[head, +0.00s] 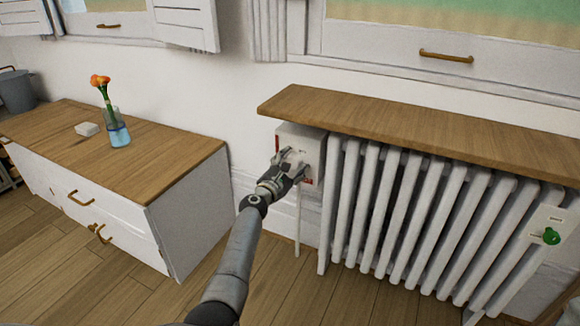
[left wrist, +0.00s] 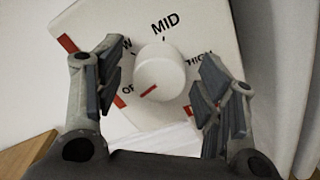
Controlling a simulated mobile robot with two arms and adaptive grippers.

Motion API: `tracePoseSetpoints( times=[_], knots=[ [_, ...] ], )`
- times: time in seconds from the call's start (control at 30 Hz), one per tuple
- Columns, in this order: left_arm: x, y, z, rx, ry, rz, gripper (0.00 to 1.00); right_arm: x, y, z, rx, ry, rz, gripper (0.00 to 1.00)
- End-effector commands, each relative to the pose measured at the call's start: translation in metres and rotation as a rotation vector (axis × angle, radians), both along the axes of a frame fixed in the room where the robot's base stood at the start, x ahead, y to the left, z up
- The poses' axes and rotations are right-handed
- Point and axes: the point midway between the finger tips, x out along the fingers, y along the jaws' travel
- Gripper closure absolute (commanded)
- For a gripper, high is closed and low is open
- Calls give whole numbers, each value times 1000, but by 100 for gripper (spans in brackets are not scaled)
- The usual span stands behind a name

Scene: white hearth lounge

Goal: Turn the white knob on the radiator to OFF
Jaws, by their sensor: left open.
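The white control box (head: 290,133) is at the left end of the radiator (head: 400,215), under the wooden shelf. In the left wrist view the white knob (left wrist: 158,70) sits on its dial face, with MID, HIGH and partly hidden LOW and OFF labels. The red line on the knob points to the lower left, toward the OFF label and a red tick beside it. My left gripper (head: 291,160) is at the box. Its open fingers (left wrist: 163,85) stand on either side of the knob, with visible gaps. The knob is hidden in the head view. My right gripper is not in view.
A wooden shelf (head: 400,125) overhangs the box and radiator. A green knob (head: 551,236) on a white plate is at the radiator's right end. A low cabinet (head: 150,170) with a flower vase (head: 118,133) stands on the left. Wooden floor is clear between them.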

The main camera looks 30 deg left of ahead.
Motion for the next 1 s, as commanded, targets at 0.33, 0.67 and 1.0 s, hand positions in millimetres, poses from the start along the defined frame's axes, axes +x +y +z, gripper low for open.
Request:
tracePoseSetpoints(
  times=[0.33, 0.67, 1.0],
  knots=[
    [-24, 0, -1, 2, 1, -1, 37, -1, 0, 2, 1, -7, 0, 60],
    [-71, 0, -1, 0, 1, 1, 37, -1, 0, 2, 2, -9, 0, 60],
    [-112, 0, -1, 0, 1, 0, 37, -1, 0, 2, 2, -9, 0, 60]
  ],
)
